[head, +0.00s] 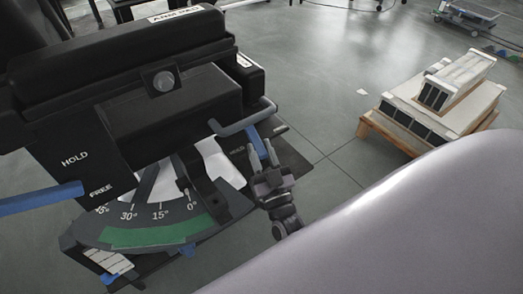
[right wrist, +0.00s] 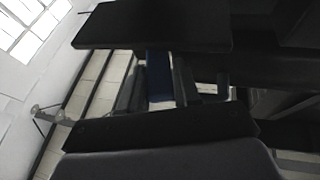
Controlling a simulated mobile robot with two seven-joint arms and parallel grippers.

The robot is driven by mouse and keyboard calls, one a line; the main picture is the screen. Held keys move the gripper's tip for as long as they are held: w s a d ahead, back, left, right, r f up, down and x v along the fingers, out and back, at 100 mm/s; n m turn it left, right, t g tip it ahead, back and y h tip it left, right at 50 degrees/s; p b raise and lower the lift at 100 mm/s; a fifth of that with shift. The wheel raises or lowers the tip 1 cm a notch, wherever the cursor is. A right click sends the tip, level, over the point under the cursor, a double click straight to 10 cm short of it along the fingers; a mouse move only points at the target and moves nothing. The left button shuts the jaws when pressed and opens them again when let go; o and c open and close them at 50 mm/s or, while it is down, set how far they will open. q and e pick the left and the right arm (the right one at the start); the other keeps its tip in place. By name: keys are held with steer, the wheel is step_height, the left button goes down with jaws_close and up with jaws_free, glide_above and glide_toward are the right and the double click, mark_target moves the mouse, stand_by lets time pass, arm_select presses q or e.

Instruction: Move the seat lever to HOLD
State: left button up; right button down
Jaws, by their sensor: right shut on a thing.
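A blue lever (head: 40,198) sticks out to the left of a black side panel (head: 100,150) marked HOLD above and FREE below. It lies level with the FREE mark. On the right side of the chair, a blue grip (head: 257,143) hangs below a grey bent bar (head: 245,119). My right gripper (head: 264,168) is shut on this blue grip. The right wrist view shows the blue grip (right wrist: 158,78) between the fingers. I cannot tell which of the two blue parts is the seat lever. My left gripper is not in view.
Under the panel is an angle scale (head: 150,237) with a green band; a dark pointer arm (head: 203,185) stands near 0°. A black arm pad (head: 120,45) lies above. A pallet with white boxes (head: 435,100) stands on the floor at right. Open floor lies between.

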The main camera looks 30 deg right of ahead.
steer(key=c, duration=1.2)
jaws_free()
steer(key=shift+o, duration=0.2)
steer(key=v, duration=0.7)
steer(key=shift+a+f, duration=0.1)
